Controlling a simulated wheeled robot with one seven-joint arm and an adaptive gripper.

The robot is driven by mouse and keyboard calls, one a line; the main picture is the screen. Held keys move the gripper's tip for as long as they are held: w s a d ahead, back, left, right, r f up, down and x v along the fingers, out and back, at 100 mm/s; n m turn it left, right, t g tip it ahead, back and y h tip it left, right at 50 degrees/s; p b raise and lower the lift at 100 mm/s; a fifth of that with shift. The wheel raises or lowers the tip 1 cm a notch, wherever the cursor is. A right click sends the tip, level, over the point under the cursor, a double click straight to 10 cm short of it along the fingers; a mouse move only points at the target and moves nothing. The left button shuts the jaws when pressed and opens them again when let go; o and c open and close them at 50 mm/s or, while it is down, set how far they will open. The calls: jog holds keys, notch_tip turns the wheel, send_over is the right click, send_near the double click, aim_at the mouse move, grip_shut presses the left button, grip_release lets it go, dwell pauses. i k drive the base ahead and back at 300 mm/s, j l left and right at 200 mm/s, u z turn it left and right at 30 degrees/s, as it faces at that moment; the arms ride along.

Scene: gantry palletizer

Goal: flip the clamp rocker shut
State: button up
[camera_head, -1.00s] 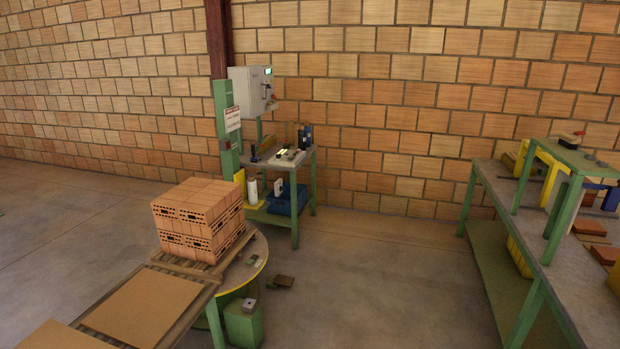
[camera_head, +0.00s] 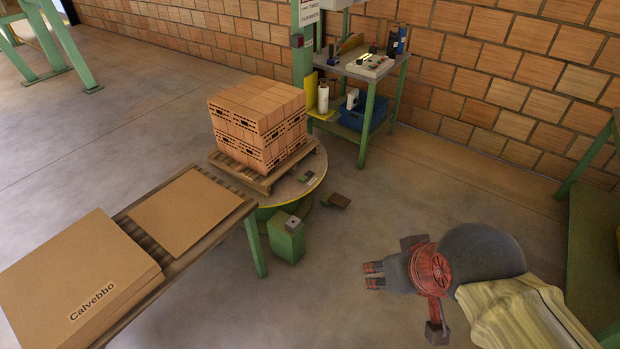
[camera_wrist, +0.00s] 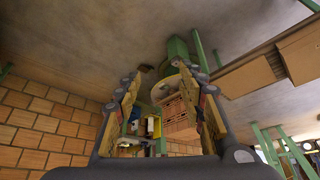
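I cannot make out a clamp rocker for certain in either view. A small grey metal piece (camera_head: 293,222) sits on a green box (camera_head: 287,243) beside the round turntable (camera_head: 318,165); its details are too small to tell. A pale device (camera_head: 368,66) lies on the back bench, also too small to read. My gripper (camera_head: 368,275) is held out over bare floor, pointing left, to the right of the green box and apart from it. In the wrist view my gripper (camera_wrist: 163,82) has its two fingers wide apart with nothing between them.
A brick stack (camera_head: 258,125) stands on a wooden pallet on the turntable. A roller conveyor (camera_head: 220,198) with a cardboard sheet and a carton (camera_head: 75,280) runs at lower left. A green bench (camera_head: 372,110) stands by the brick wall. Small dark pieces (camera_head: 337,200) lie on the floor.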

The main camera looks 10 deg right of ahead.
aim_at(306, 176)
jog(key=i+l+u, duration=0.2)
jog(key=i, duration=0.45)
jog(key=i+l+u, duration=0.2)
jog(key=i, duration=0.45)
jog(key=i+l+u, duration=0.2)
jog(key=i+l, duration=0.25)
jog(key=i, duration=0.15)
jog(key=i+l+u, duration=0.2)
jog(key=i+l, duration=0.25)
jog(key=i, duration=0.15)
